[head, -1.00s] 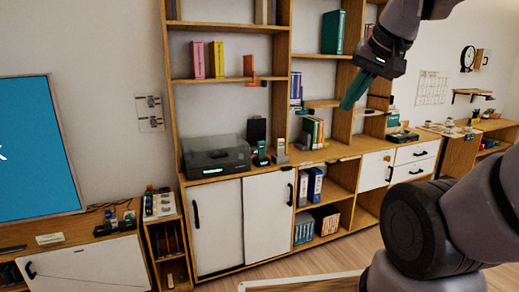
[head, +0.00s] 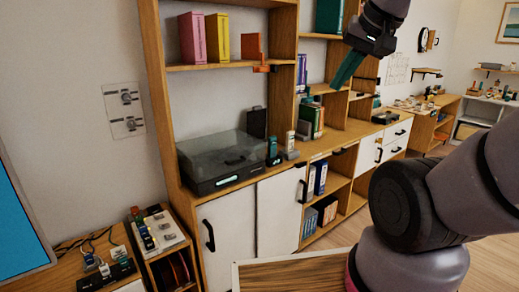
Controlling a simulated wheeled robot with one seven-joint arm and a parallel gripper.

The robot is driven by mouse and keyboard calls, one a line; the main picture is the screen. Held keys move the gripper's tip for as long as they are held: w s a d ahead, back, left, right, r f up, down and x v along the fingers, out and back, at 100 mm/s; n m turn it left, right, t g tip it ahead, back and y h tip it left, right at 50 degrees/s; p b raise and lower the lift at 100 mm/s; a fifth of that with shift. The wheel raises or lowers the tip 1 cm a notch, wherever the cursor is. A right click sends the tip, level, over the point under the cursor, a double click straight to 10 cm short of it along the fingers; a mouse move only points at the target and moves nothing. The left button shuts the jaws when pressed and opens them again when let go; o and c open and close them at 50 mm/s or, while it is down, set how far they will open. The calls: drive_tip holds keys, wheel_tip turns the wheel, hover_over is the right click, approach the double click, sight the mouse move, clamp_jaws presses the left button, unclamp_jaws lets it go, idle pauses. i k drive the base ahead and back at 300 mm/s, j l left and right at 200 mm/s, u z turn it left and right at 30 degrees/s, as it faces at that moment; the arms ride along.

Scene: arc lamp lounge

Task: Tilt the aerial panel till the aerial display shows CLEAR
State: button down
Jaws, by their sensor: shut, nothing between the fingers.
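My gripper (head: 346,68) shows at the upper right in the head view, its teal fingers shut and empty, pointing down and left in front of the shelves. An orange upright panel with a clamp-like foot (head: 252,47) stands at the edge of the upper shelf, left of my gripper and apart from it. It may be the aerial panel, but I cannot tell for sure. A large blue screen (head: 18,225) is cut off at the left edge. I cannot tell whether it is the aerial display, and no readable word shows on it.
A dark box with a clear lid (head: 225,160) sits on the wooden cabinet. Pink and yellow books (head: 206,38) stand left of the orange panel. Wall switches (head: 124,110) are at left.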

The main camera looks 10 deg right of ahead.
sight(256, 118)
drive_tip(key=i+j+z, duration=0.1)
drive_tip(key=i+j, duration=0.25)
drive_tip(key=i, duration=0.15)
drive_tip(key=i+j+z, duration=0.1)
drive_tip(key=i+j, duration=0.25)
drive_tip(key=i, duration=0.2)
